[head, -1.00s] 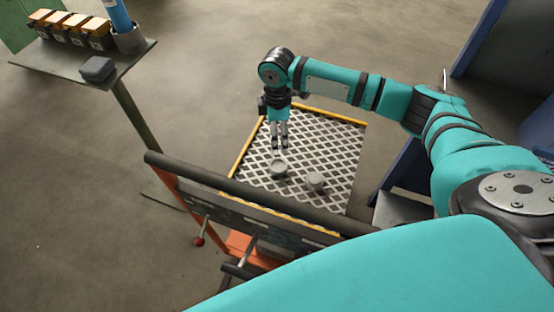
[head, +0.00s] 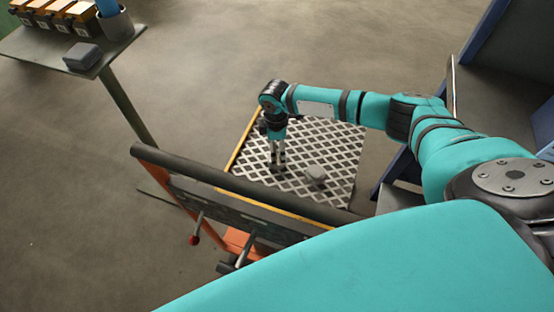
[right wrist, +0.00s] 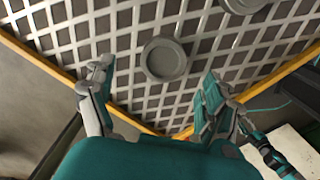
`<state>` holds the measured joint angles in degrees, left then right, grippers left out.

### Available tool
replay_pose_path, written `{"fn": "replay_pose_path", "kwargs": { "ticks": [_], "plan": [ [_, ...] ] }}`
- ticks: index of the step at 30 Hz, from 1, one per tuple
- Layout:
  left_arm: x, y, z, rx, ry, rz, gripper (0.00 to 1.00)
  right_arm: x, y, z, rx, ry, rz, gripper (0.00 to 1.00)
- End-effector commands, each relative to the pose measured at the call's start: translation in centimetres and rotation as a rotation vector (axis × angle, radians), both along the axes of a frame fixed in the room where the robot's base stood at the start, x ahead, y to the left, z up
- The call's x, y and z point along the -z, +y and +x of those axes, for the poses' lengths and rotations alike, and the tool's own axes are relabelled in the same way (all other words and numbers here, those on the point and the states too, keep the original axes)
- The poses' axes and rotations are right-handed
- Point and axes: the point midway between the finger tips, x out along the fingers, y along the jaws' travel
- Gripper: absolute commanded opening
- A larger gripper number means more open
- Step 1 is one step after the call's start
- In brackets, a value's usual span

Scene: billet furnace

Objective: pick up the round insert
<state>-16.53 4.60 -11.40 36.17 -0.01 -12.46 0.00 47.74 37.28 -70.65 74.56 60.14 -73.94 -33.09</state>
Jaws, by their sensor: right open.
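A round grey insert (right wrist: 165,60), a shallow disc with a raised rim, lies on the white lattice-topped platform (right wrist: 130,18) in the right wrist view. My right gripper (right wrist: 157,76) is open, with one finger on each side of the insert in that picture; nothing is held. In the head view the right gripper (head: 278,160) points down over the platform (head: 335,140) and largely hides this insert. A second light grey piece (head: 315,173) lies to its right; the right wrist view cuts it off at the top edge (right wrist: 245,4). My left gripper is not in view.
A dark rail (head: 240,185) on an orange frame runs along the platform's near side. Yellow edging (head: 245,140) borders the platform. A shelf (head: 50,50) with several orange-topped boxes stands at upper left, and blue structures (head: 480,60) stand at right.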

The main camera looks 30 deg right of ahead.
Motion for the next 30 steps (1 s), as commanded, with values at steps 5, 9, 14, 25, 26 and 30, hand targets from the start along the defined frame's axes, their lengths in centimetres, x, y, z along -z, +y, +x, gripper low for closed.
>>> {"fn": "replay_pose_path", "kwargs": {
  "ticks": [5, 9, 14, 25, 26, 30],
  "plan": [
    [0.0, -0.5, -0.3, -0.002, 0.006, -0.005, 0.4, 2.0, 0.0, -0.3, 0.001, 0.002, -0.002, 0.86],
    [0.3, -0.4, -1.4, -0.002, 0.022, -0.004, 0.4, 4.2, 0.0, -0.4, 0.001, 0.001, -0.001, 0.86],
    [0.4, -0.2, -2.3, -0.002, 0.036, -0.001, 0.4, 5.2, -0.1, -0.4, 0.001, 0.0, -0.001, 0.86],
    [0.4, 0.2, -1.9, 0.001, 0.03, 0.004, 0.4, 5.2, -0.1, -0.4, 0.001, 0.0, -0.001, 0.65],
    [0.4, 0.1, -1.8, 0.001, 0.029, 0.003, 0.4, 5.2, -0.1, -0.4, 0.001, 0.0, -0.001, 0.61],
    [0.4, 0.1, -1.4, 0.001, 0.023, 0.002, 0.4, 5.2, -0.1, -0.4, 0.001, 0.0, -0.001, 0.43]
  ]
}}
